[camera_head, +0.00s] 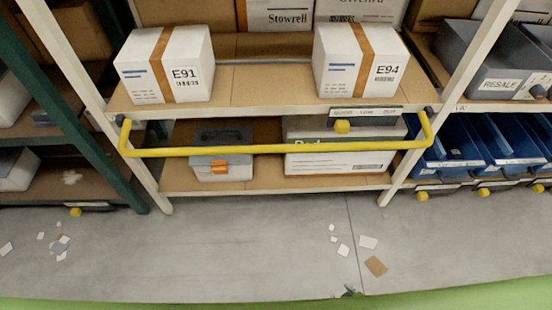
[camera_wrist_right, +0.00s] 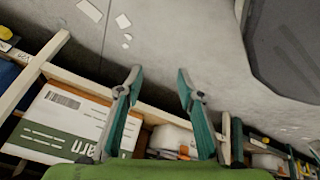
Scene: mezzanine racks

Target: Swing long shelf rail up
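The long yellow shelf rail (camera_head: 275,149) spans the middle rack bay in the head view. Its two short arms hang from dark pivots at the ends of the middle shelf edge, so the bar lies lower than that edge, across the lower compartment. In the right wrist view my right gripper (camera_wrist_right: 160,76) is open, with nothing between its fingers. In the head view only a small dark tip of what looks like the right gripper (camera_head: 348,292) shows at the bottom edge, well apart from the rail. I cannot make out the rail in the wrist view. My left gripper is not in view.
White boxes E91 (camera_head: 165,63) and E94 (camera_head: 361,63) stand on the middle shelf (camera_head: 260,86). A grey toolbox (camera_head: 222,168) and a white carton (camera_head: 338,163) sit behind the rail. Blue bins (camera_head: 460,140) stand right. The floor (camera_head: 240,235) is mostly clear, with paper scraps.

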